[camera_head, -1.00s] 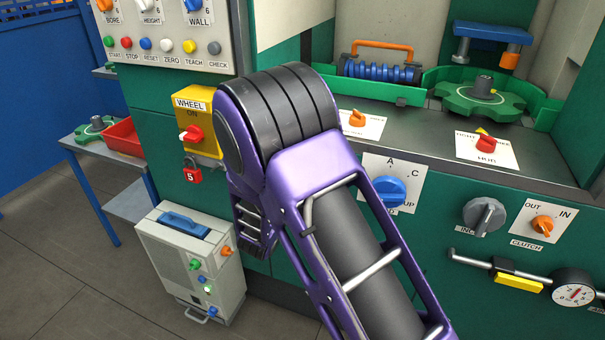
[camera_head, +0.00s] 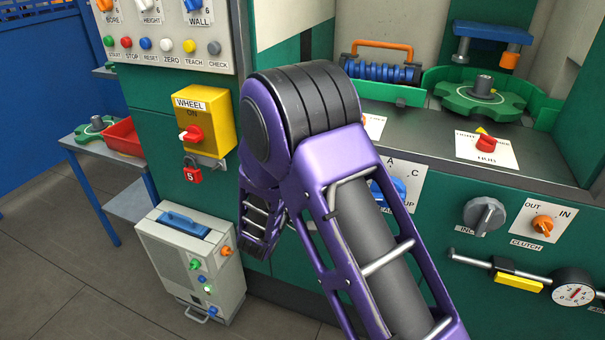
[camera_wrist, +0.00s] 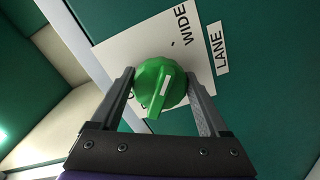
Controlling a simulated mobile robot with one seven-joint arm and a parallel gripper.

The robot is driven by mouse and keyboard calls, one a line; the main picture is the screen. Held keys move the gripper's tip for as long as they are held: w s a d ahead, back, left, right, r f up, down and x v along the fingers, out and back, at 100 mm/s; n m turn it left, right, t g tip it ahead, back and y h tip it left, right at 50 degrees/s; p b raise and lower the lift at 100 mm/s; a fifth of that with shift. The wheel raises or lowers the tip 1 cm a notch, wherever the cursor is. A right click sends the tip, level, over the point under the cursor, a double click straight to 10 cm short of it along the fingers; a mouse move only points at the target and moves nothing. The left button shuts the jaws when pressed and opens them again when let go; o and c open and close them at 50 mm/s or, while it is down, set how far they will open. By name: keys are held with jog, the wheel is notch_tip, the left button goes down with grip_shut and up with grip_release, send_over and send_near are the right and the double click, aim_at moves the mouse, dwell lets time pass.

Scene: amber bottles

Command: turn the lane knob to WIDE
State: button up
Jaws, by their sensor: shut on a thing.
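The lane knob (camera_wrist: 147,75) is green and round with a raised grip bar and a white line on it. It sits on a white plate (camera_wrist: 108,56) in the wrist view, beside the word WIDE and a LANE label (camera_wrist: 217,48). The line lies roughly along the direction of the dot by WIDE; I cannot tell which end of the bar is the pointer. My gripper (camera_wrist: 160,77) has one finger on each side of the knob and is shut on it. Other lettering on the plate is mostly hidden. The head view shows neither knob nor fingers.
In the head view, my purple arm crosses the middle. A yellow WHEEL switch box (camera_head: 222,113) with a red padlock (camera_head: 192,170) is left of it. A blue selector (camera_head: 398,188) is partly behind the arm. A grey case (camera_head: 186,255) stands on the floor.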

dwell(0.4)
jog(key=o, duration=1.2)
jog(key=shift+o, duration=0.2)
jog(key=shift+s+a, duration=0.1)
jog(key=shift+s, duration=0.05)
jog(key=v, duration=1.7)
jog(key=shift+s, duration=0.1)
